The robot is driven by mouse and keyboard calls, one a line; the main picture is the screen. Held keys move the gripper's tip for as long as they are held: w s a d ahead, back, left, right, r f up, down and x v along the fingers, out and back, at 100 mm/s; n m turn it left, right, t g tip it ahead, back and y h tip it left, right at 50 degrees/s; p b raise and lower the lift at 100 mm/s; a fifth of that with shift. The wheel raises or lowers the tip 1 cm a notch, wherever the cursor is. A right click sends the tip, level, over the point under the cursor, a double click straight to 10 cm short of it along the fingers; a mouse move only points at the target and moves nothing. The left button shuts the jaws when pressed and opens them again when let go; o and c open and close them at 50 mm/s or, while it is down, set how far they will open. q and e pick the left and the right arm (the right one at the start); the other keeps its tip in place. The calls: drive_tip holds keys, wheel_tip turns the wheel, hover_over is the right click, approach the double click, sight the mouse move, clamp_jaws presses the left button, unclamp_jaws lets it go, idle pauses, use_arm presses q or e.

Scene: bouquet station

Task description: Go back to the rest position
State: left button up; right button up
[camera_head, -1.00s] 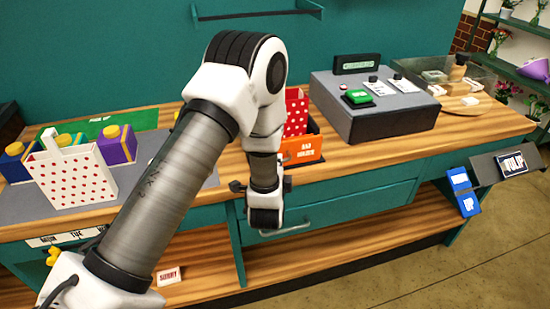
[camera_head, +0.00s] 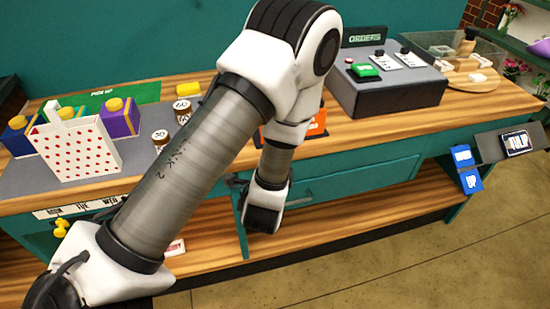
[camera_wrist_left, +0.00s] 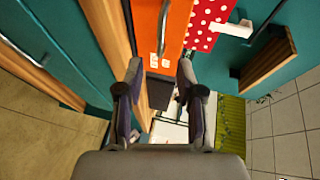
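My left arm crosses the head view from the lower left and bends down in front of the counter (camera_head: 520,97). My left gripper (camera_head: 237,183) is small and partly hidden in that view, near the counter's front edge. In the left wrist view, its two fingertips (camera_wrist_left: 160,75) stand apart with nothing between them. My right gripper is not in view.
A white bag with red dots (camera_head: 75,150) stands at the left, by several coloured boxes. Blue signs (camera_head: 471,181) jut out at the right. The floor (camera_head: 420,265) in front is clear.

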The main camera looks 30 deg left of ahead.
use_arm(q)
drive_tip(key=v, duration=0.3)
drive_tip(key=shift+s+d, duration=0.15)
drive_tip(key=shift+s, duration=0.15)
drive_tip(key=s+f+n+g+h, duration=0.2)
drive_tip(key=s+f+n+g, duration=0.15)
drive_tip(key=s+f, duration=0.55)
drive_tip(key=s+f+n+g+h, duration=0.2)
drive_tip(key=s+f+g, duration=0.25)
drive_tip(key=f, duration=0.85)
drive_tip(key=s+d+f+n+g+h, duration=0.1)
drive_tip(key=s+d+f+n+g, duration=0.1)
drive_tip(key=s+n+g, duration=0.1)
drive_tip(key=s+d+f+n+g+h, duration=0.2)
drive_tip(key=s+d+n+g, duration=0.1)
drive_tip(key=s, duration=0.3)
drive_tip(key=shift+s+d+n, duration=0.25)
drive_tip(key=shift+s+n, duration=0.1)
drive_tip(key=shift+a+f, duration=0.1)
